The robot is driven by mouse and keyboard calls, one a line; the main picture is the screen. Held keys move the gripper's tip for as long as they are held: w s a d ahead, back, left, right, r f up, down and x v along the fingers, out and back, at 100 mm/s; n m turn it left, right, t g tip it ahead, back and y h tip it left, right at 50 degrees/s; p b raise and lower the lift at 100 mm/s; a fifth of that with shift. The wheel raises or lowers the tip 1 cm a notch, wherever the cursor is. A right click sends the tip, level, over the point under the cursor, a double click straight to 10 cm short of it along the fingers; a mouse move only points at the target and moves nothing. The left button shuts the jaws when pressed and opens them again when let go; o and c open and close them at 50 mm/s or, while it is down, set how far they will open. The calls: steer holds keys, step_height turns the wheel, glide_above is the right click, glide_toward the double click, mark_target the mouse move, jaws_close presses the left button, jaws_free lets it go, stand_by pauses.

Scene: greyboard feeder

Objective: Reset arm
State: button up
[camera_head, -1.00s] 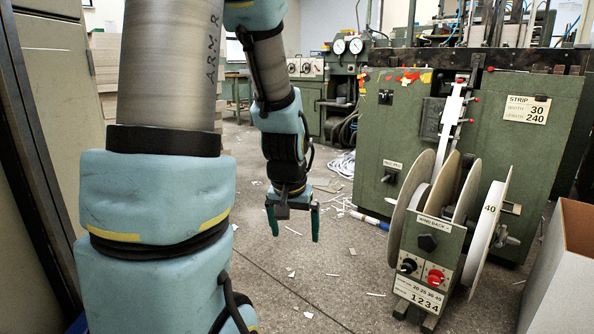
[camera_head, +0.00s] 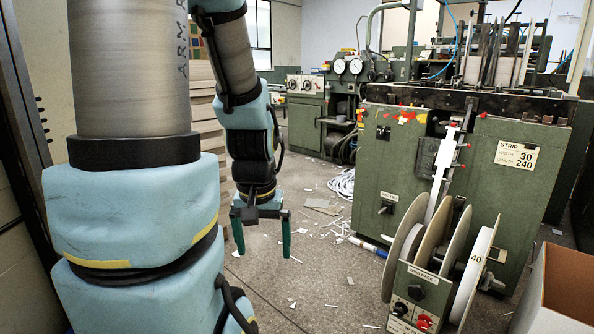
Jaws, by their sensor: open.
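My gripper (camera_head: 262,238) hangs from my blue-sleeved arm, left of the picture's middle, pointing down. Its two green fingers are apart and nothing is between them. It is in the air above the grey floor, left of the green machine and touching nothing.
The green strip feeder machine (camera_head: 470,150) stands at the right, with several reels (camera_head: 474,275) and a control box (camera_head: 415,300) in front. An open cardboard box (camera_head: 565,300) is at the lower right. Paper scraps (camera_head: 318,222) litter the floor. A grey cabinet edge is at the far left.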

step_height(320, 180, up, 19)
steer(key=p, duration=1.6)
steer(key=shift+p, duration=0.35)
steer(key=shift+r, duration=0.1)
stand_by(0.3)
